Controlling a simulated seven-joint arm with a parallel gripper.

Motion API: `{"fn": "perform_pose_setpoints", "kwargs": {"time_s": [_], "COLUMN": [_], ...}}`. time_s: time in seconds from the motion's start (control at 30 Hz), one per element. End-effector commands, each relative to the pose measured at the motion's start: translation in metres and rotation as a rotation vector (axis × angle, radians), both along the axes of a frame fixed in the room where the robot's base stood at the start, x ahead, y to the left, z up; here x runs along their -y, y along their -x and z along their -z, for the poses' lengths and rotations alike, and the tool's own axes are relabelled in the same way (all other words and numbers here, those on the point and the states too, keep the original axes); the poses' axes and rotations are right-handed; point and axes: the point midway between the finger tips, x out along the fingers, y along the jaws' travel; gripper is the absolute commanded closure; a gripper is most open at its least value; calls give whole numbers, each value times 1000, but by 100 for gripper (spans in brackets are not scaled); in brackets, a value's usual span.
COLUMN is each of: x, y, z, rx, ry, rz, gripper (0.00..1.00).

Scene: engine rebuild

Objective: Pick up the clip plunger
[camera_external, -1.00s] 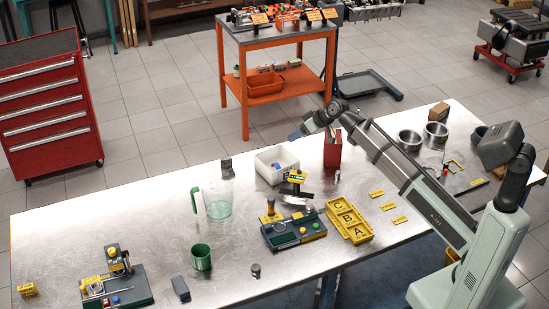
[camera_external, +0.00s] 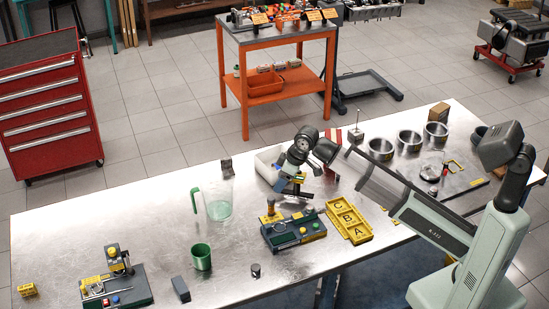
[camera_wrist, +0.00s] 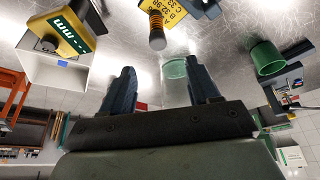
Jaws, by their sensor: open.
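A small upright plunger-like part with an orange spring and a dark rounded end (camera_wrist: 157,32) shows in the wrist view, ahead of my fingers; I take it to be the clip plunger. In the external view a brown-topped upright part (camera_external: 270,207) stands at the left end of the dark fixture (camera_external: 283,240), and looks like the same part. My gripper (camera_wrist: 160,76) is open and empty, its two dark blue fingers apart. In the external view it is tilted down above the bench, behind the fixture. The fingers do not touch the plunger.
A yellow-headed gauge (camera_wrist: 62,34) and a white bin (camera_wrist: 50,68) are close to my gripper. A clear pitcher (camera_external: 218,205), a green mug (camera_external: 201,257) and a yellow A-B-C tray (camera_external: 361,235) stand around the fixture.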

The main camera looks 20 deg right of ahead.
Motion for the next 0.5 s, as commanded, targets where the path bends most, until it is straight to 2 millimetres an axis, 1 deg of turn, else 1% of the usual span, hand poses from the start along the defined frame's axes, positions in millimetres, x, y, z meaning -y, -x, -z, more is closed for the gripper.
{"fn": "perform_pose_setpoints", "kwargs": {"time_s": [0.03,0.3,0.5], "x": [-2,-14,-20], "y": [-2,-12,-17], "z": [8,46,62], "rx": [-3,-1,-1], "ry": [2,0,-1], "rz": [0,0,0], "gripper": [39,39,39]}}
